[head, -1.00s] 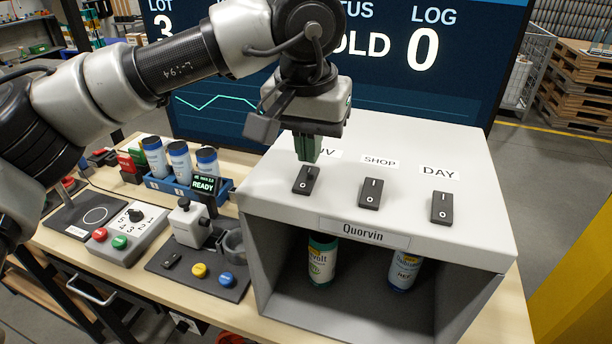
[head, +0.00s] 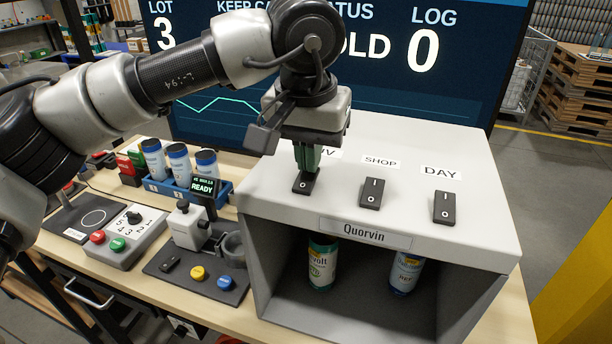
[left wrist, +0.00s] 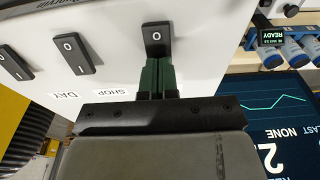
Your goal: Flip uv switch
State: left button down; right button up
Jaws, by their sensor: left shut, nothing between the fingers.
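The UV switch (head: 304,186) is a black rocker on the sloped top of the white box (head: 270,198), left of the SHOP and DAY switches. My left gripper (head: 308,171) is shut and empty, its green fingertips down at the upper part of the UV switch, hiding that half. The "0" half shows. In the left wrist view the fingertips (left wrist: 158,60) meet the UV switch (left wrist: 157,37); whether they press on it I cannot tell. The UV label is partly hidden by my gripper. My right gripper is not in view.
The SHOP switch (head: 371,193) and DAY switch (head: 444,207) sit to the right. Two cans, one green-topped (head: 322,262) and one blue-topped (head: 406,272), stand inside the box. Left are a blue can rack (head: 222,190), a control box (head: 130,240) and a large screen (head: 385,95) behind.

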pick_arm(q)
jog(key=shift+f, duration=0.3)
jog(key=shift+r+p, duration=2.6)
jog(key=shift+r, duration=0.95)
